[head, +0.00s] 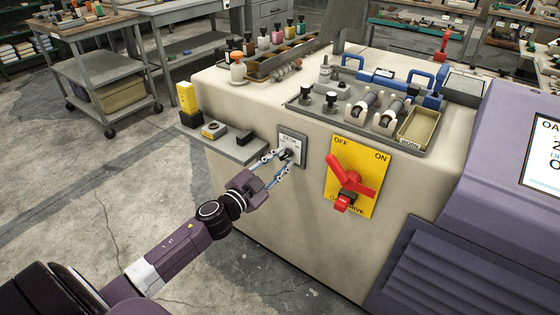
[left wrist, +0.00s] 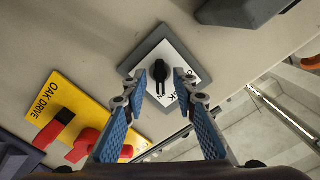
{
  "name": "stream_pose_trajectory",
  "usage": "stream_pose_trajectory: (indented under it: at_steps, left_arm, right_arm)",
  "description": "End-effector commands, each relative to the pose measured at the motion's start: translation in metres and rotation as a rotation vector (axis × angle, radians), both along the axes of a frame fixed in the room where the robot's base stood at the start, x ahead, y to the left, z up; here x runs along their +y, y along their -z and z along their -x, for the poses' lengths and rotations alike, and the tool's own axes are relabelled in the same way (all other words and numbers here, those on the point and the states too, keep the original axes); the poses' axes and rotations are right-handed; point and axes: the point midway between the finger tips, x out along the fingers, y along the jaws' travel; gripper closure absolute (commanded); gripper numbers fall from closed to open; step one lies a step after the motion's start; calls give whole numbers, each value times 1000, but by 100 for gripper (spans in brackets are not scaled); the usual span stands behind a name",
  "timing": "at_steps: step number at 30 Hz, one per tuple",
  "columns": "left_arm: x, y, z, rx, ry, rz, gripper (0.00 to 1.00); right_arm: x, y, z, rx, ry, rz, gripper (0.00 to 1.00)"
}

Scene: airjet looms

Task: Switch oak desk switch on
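The desk switch is a small black knob (head: 287,154) on a white and grey plate (head: 299,138) on the front of the beige desk (head: 236,103). In the left wrist view the knob (left wrist: 160,72) has a pale pointer mark, and the label on its plate (left wrist: 176,62) is partly hidden, with letters ending in "SK". My left gripper (head: 279,164) is at the switch with its fingers apart. In the left wrist view the blue-padded fingers (left wrist: 163,92) stand on either side of the knob's lower part; I cannot tell whether they touch it. My right gripper is not in view.
A yellow OFF/ON plate (head: 367,193) labelled "OAK DRIVE" in the left wrist view, with a red handle (head: 350,177), is right of the switch. A grey side shelf (head: 240,152) with small items juts out on the left.

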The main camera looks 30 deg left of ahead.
Motion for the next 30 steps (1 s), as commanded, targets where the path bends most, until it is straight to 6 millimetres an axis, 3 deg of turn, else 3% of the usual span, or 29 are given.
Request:
stream_pose_trajectory:
  at_steps: [5, 21, 30]
  left_arm:
    - [0, 1, 6, 1, 1, 3, 74]
    - [5, 0, 56, 1, 1, 3, 74]
    - [6, -1, 60, -1, 0, 2, 74]
  right_arm:
    - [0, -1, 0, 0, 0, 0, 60]
    - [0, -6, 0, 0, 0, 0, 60]
    - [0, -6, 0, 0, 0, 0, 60]
